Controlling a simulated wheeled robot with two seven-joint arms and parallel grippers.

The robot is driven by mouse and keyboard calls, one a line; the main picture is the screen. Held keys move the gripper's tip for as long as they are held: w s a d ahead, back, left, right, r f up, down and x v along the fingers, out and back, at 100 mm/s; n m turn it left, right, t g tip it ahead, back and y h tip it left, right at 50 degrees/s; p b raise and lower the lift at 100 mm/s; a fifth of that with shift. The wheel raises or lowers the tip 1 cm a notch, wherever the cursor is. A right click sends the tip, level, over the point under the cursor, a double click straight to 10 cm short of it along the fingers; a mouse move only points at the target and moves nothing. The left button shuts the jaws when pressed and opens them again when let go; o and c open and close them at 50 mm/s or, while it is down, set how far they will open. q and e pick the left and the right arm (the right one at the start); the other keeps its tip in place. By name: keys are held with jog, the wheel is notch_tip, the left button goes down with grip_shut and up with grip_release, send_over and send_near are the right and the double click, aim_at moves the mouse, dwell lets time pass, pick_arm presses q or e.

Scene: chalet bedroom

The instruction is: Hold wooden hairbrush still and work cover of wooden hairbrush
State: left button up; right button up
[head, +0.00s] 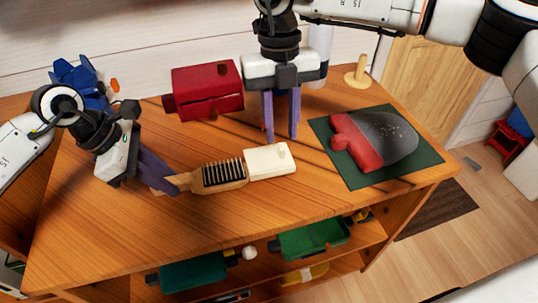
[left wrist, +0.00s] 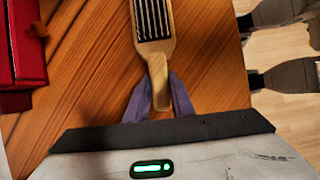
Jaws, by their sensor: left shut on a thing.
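The wooden hairbrush (head: 223,176) lies on the wooden table with several dark rows of bristles facing up. Its handle also shows in the left wrist view (left wrist: 157,72). My left gripper (head: 177,183) is shut on the handle, with a purple finger on each side. The cream cover (head: 269,161) is at the brush's head end, on the right; I cannot tell whether it overlaps the bristles. It is out of the left wrist view. My right gripper (head: 281,139) points down just behind the cover, open and empty, its purple fingers apart.
A red box (head: 207,90) stands at the back. A red and grey object (head: 385,138) lies on a dark green mat (head: 420,162) at the right. A wooden stand (head: 362,74) and blue object (head: 76,77) are at the back. Shelves below hold green bins (head: 312,239). The front tabletop is clear.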

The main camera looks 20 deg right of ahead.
aim_at(281, 145)
jog(key=shift+s+f, duration=0.15)
jog(key=shift+f, duration=0.85)
jog(key=shift+s+f, duration=0.15)
jog(key=shift+f, duration=0.85)
jog(key=shift+a, duration=0.1)
grip_shut()
